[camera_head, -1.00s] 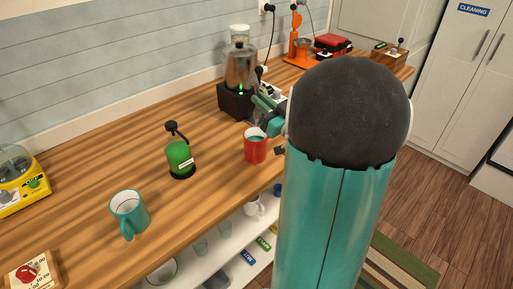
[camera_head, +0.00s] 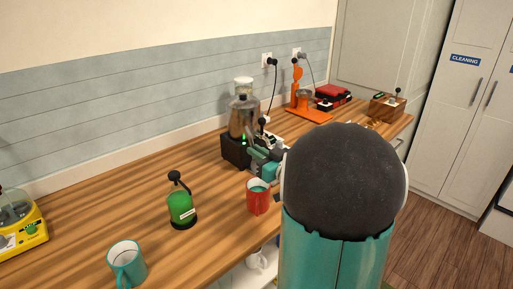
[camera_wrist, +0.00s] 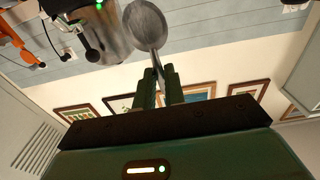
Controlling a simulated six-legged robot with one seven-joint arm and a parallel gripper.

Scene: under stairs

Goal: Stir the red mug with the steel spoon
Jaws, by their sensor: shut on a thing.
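The red mug (camera_head: 257,203) stands upright on the wooden counter, left of my arm; its inside looks teal. In the wrist view my gripper (camera_wrist: 160,82) is shut on the steel spoon (camera_wrist: 146,25), whose bowl end sticks out beyond the fingertips. The spoon cannot be made out in the head view, and the wrist view shows no mug around its bowl.
A blender-like machine (camera_head: 236,152) stands close behind my gripper. An orange machine (camera_head: 307,112) is farther back. Bare counter (camera_head: 120,205) lies at left.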

